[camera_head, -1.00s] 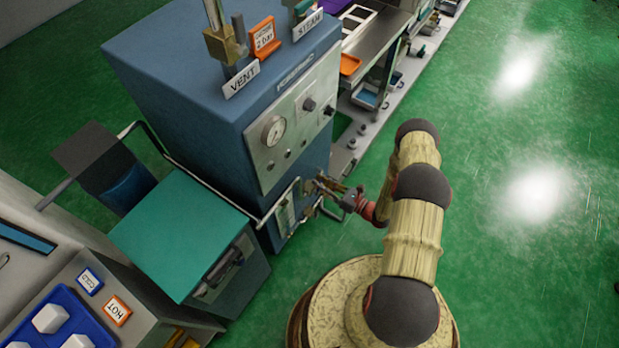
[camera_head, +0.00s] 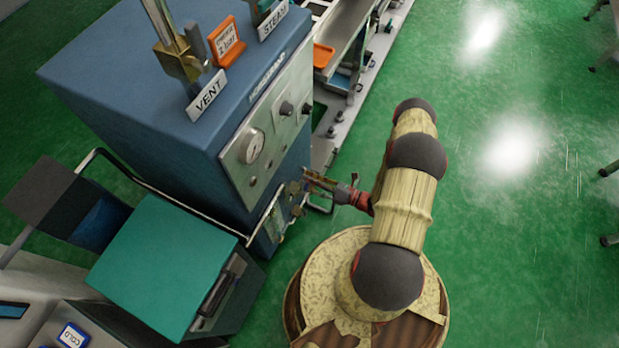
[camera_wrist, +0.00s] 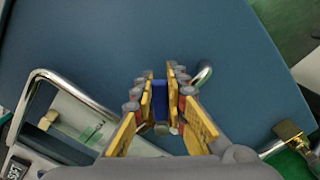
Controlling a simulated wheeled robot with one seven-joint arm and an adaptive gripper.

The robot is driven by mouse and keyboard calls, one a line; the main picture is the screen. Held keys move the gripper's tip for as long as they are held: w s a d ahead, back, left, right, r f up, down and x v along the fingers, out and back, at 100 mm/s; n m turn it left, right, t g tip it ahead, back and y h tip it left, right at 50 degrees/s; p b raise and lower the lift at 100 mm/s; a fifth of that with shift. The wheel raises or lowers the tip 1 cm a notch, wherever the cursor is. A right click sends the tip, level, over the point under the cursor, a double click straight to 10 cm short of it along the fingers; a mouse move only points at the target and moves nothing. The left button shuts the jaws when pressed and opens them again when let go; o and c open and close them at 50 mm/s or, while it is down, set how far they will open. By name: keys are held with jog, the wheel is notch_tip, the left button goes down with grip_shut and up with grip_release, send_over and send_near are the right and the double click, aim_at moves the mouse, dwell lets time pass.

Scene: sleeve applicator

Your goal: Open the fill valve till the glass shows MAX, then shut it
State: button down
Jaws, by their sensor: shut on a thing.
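A blue boiler cabinet (camera_head: 150,95) stands left of my arm, with a grey panel and round dial on its front. My gripper (camera_head: 312,178) is at the lower front of the cabinet, beside the valve fittings. In the wrist view my gripper (camera_wrist: 161,78) has its yellow fingers shut on a small blue valve handle (camera_wrist: 159,100). The handle's far end and the valve body are largely hidden by the fingers. The sight glass (camera_wrist: 88,122) shows left of the fingers behind a bent metal guard; its level and MAX mark are too small to read.
A chrome rail (camera_head: 165,190) runs along the cabinet, and a teal-topped unit (camera_head: 160,265) stands in front of it at left. Brass fittings and VENT (camera_head: 207,95) and STEAM signs are on top.

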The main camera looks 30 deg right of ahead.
jog(key=c, duration=1.8)
grip_release()
jog(key=shift+o, duration=0.2)
jog(key=shift+d, duration=0.1)
jog(key=v, duration=1.2)
